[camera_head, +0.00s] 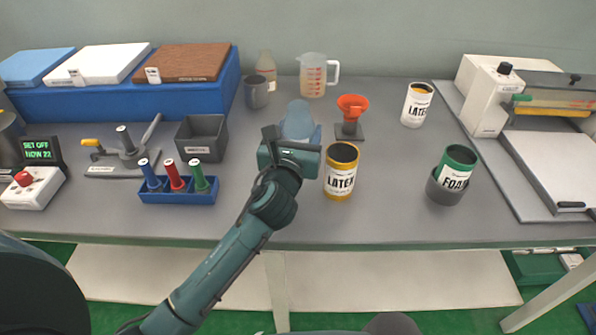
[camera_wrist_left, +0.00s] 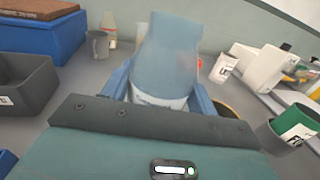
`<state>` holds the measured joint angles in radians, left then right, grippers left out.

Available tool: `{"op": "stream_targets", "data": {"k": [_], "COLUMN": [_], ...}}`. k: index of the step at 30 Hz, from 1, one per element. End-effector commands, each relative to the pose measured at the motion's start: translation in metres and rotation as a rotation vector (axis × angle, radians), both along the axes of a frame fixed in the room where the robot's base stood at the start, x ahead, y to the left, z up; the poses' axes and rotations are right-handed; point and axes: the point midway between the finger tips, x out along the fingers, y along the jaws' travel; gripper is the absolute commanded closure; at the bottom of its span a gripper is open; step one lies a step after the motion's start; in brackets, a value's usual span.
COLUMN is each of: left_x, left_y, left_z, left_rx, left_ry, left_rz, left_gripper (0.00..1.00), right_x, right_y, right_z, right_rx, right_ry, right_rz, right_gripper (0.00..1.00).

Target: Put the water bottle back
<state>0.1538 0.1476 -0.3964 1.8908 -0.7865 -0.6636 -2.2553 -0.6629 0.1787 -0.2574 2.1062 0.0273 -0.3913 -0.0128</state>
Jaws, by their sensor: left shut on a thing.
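The water bottle, pale blue and translucent, stands roughly upright near the middle of the bench in the head view (camera_head: 298,115). It also shows large in the left wrist view (camera_wrist_left: 168,50), with a white label low on its body. My left gripper (camera_head: 299,133) is shut on the bottle, with blue parts on both sides of its lower body. The gripper's teal housing hides the bottle's base, so I cannot tell whether it touches the bench. My right gripper is not in view.
A yellow-rimmed latex can (camera_head: 340,183) stands close right of the gripper. An orange funnel on a stand (camera_head: 351,105) and a measuring jug (camera_head: 313,80) are behind. A grey bin (camera_head: 202,140) and a blue rack (camera_head: 180,196) are left.

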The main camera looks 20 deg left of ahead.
Motion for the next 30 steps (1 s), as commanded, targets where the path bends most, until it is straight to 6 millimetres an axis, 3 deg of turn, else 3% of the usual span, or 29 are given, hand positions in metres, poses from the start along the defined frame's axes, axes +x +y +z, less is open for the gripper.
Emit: {"op": "stream_targets", "data": {"k": [1,3,10,15,27,28,30], "left_x": [-0.001,-0.001,-0.001,-0.001,-0.001,-0.001,-0.001], "left_y": [0.0,0.0,0.001,0.0,0.0,0.0,0.0], "left_z": [-0.015,-0.025,-0.042,-0.068,-0.073,-0.073,-0.072], "left_rx": [-0.003,-0.001,-0.001,-0.003,0.0,-0.001,-0.001], "left_ry": [0.004,0.003,0.001,0.002,-0.001,-0.001,-0.001], "left_rz": [0.001,0.001,0.002,0.001,0.0,0.0,0.0], "left_gripper": [0.7,0.7,0.7,0.7,0.7,0.41,0.35], "right_x": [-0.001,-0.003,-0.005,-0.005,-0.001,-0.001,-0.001], "right_y": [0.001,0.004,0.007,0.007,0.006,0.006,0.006], "right_z": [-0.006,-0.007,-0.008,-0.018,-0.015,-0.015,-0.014], "right_rx": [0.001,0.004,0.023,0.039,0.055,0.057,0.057], "right_ry": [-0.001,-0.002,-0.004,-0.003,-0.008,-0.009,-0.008], "right_rz": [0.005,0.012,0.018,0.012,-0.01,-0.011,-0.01], "right_gripper": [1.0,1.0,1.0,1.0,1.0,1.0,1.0]}}
